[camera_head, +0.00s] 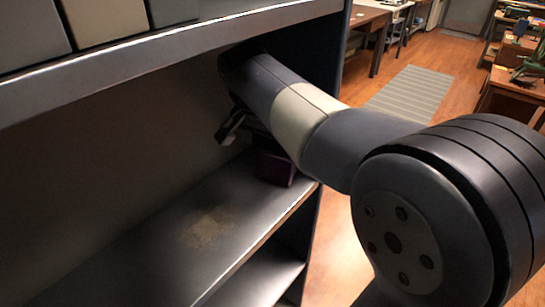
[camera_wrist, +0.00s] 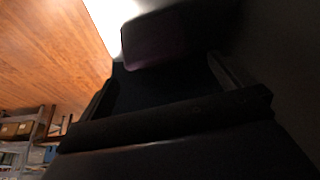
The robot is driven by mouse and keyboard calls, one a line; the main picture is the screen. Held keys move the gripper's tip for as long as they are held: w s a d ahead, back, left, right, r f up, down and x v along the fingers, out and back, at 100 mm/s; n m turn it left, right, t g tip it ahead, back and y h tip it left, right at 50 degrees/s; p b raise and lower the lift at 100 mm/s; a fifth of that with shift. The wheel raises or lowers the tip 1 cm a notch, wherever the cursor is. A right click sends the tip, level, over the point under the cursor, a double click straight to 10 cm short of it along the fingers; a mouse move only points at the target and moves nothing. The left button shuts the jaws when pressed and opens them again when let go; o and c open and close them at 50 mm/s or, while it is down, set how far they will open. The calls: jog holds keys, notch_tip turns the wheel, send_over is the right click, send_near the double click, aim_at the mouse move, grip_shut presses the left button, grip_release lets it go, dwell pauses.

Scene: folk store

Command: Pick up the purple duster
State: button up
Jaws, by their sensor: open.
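A dark purple object (camera_head: 273,167), which looks like the duster, stands on the middle shelf near its right end, partly hidden by my arm. It also shows in the wrist view (camera_wrist: 155,40) as a dim purple block at the top, just beyond my fingertips. My gripper (camera_wrist: 163,70) is open, with one finger on each side of the picture and the purple block ahead between them. In the head view my gripper (camera_head: 238,128) is inside the shelf, just left of the purple object and mostly hidden. I cannot tell whether they touch.
The shelf board (camera_head: 140,245) is bare to the left, with a worn patch. The upper shelf (camera_head: 170,55) with boxes (camera_head: 100,20) hangs above my arm. Wooden floor (camera_head: 440,130) with a striped rug (camera_head: 410,93) lies open at the right.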

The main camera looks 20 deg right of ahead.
aim_at(277, 155)
jog(key=x, duration=0.6)
jog(key=shift+d+f, duration=0.3)
jog(key=shift+c, duration=0.6)
jog(key=c, duration=0.8)
jog(key=shift+s+r, duration=0.25)
jog(key=shift+r, duration=0.2)
notch_tip(277, 155, up, 6)
jog(key=s+a+b, duration=0.2)
jog(key=s+a, duration=0.1)
jog(key=s, duration=1.6)
jog(key=shift+s, duration=0.2)
